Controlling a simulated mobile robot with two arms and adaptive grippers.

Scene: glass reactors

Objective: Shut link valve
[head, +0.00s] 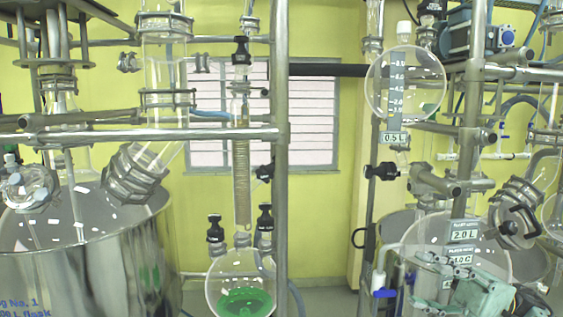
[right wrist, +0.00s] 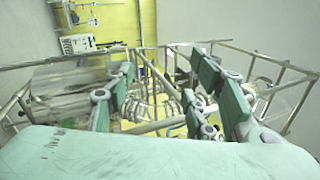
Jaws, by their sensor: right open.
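No part is marked as the link valve, so I cannot tell for sure which one it is. Black-handled valves show in the head view: one under the 0.5 L round flask at centre right (head: 382,171), one beside the central steel post (head: 265,172), and a black lever on the glass fitting at right (head: 519,220). My right gripper (head: 432,284) is low at the right, in front of the labelled 2.0 L vessel and below these valves. In the right wrist view its green-padded fingers (right wrist: 165,88) are spread, with nothing seen held between them. My left gripper is not in view.
A large steel vessel (head: 95,265) fills the lower left. A round flask with green liquid (head: 240,288) hangs at lower centre. Steel posts and crossbars (head: 281,200) frame the glassware. The round flask marked 0.5 L (head: 425,80) hangs at upper right. A blue-handled tap (head: 382,292) is left of my gripper.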

